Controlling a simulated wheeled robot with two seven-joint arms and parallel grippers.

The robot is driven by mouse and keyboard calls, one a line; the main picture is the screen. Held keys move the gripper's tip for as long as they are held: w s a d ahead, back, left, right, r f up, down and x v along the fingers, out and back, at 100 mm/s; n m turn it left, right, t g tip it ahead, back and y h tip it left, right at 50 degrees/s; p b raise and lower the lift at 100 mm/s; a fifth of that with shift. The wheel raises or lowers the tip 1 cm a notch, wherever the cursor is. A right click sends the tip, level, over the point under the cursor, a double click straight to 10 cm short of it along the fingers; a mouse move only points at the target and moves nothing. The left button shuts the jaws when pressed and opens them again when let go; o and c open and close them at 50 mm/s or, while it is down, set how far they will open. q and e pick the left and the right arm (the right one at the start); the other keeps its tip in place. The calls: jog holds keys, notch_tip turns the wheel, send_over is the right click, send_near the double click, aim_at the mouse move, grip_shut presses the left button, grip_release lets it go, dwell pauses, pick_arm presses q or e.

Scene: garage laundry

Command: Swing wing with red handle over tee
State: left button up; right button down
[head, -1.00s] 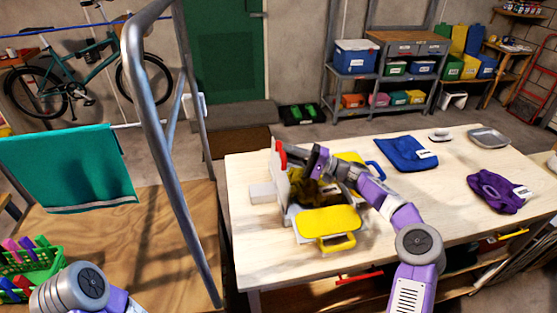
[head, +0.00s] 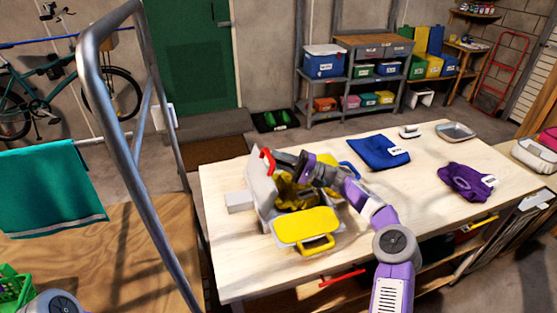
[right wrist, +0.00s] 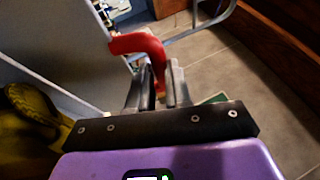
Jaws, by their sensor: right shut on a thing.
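The wing with the red handle (head: 260,178) is a pale panel standing raised at the left side of the folding board. My right gripper (head: 276,158) is shut on its red handle (head: 267,163). In the right wrist view, the red handle (right wrist: 140,44) runs down between the closed fingers (right wrist: 159,88), with the pale wing (right wrist: 50,50) to the left. The mustard-yellow tee (head: 292,192) lies bunched on the board's middle, partly hidden by my right arm. It also shows in the right wrist view (right wrist: 32,112). My left gripper is out of view.
The yellow-handled wing (head: 304,229) lies at the board's front, and a blue handle (head: 350,169) shows behind my arm. A white block (head: 239,202) sits left of the board. Blue (head: 378,152) and purple (head: 467,181) garments lie farther right. A metal rack frame (head: 140,160) stands at left.

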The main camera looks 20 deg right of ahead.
jog(key=shift+s+a+f, duration=0.1)
jog(key=shift+a+f, duration=0.15)
jog(key=shift+f, duration=0.4)
jog(key=c, duration=1.3)
grip_release()
jog(key=shift+c, duration=0.2)
jog(key=s+d+p, duration=0.1)
jog(key=s+d, duration=0.2)
jog(key=d, duration=0.4)
jog(key=s+d+p, duration=0.2)
jog(key=s+d, duration=0.2)
jog(key=d, duration=0.4)
jog(key=shift+s+d+f, duration=0.15)
jog(key=shift+f, duration=0.3)
